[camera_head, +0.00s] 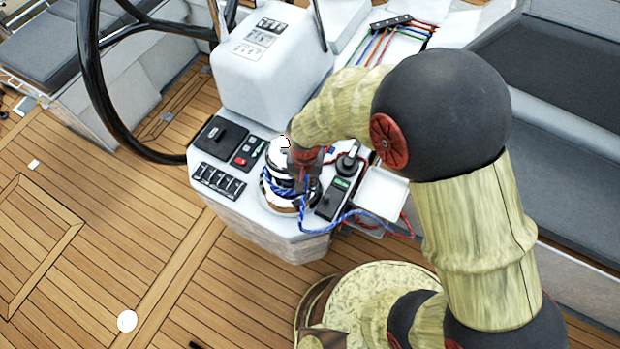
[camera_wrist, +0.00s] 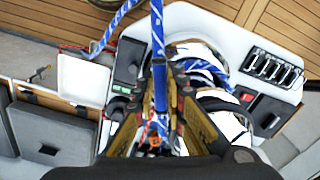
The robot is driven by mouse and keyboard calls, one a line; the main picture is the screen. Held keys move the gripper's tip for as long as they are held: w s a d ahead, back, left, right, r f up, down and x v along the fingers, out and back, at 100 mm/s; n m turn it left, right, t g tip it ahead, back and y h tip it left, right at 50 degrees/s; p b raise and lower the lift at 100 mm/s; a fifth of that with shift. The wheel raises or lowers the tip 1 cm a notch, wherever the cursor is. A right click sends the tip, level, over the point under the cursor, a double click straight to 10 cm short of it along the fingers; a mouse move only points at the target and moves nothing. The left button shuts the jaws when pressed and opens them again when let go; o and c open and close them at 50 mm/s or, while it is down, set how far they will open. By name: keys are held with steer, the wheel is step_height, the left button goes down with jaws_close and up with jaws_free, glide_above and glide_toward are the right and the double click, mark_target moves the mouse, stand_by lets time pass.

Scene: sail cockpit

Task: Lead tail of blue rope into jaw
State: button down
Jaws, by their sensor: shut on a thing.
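The chrome winch (camera_head: 287,206) stands on the white console with several turns of blue rope (camera_head: 271,186) around its drum. In the wrist view the blue turns (camera_wrist: 206,72) show to the right of my gripper. My gripper (camera_head: 304,172) is right at the winch and covers much of its top, so the jaw cannot be made out. In the wrist view my gripper (camera_wrist: 163,78) is shut on the blue rope (camera_wrist: 158,40), which passes between the fingers. A blue length also runs down from the winch and off to the right in the head view.
A switch panel (camera_head: 218,181) and a black-and-green control (camera_head: 333,198) flank the winch. A white tray (camera_head: 382,192) is on the right, with red rope (camera_head: 408,222) beside it. The steering wheel (camera_head: 92,75) stands left; coloured ropes (camera_head: 385,42) lie behind. The wooden deck is largely clear.

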steer(key=shift+s+a+m, duration=0.15)
steer(key=shift+a+m, duration=0.05)
steer(key=shift+m, duration=0.1)
steer(key=shift+s+a+m, duration=0.35)
steer(key=shift+a+m, duration=0.25)
steer(key=shift+m, duration=0.05)
steer(key=shift+s+a+m, duration=0.3)
steer(key=shift+a+m, duration=0.25)
steer(key=shift+m, duration=0.1)
steer(key=shift+s+a+m, duration=0.2)
steer(key=shift+a+m, duration=0.4)
steer(key=shift+s+a+m, duration=0.15)
steer(key=shift+a+m, duration=0.45)
steer(key=c, duration=1.8)
jaws_free()
steer(key=shift+o, duration=1.3)
steer(key=shift+o, duration=1.4)
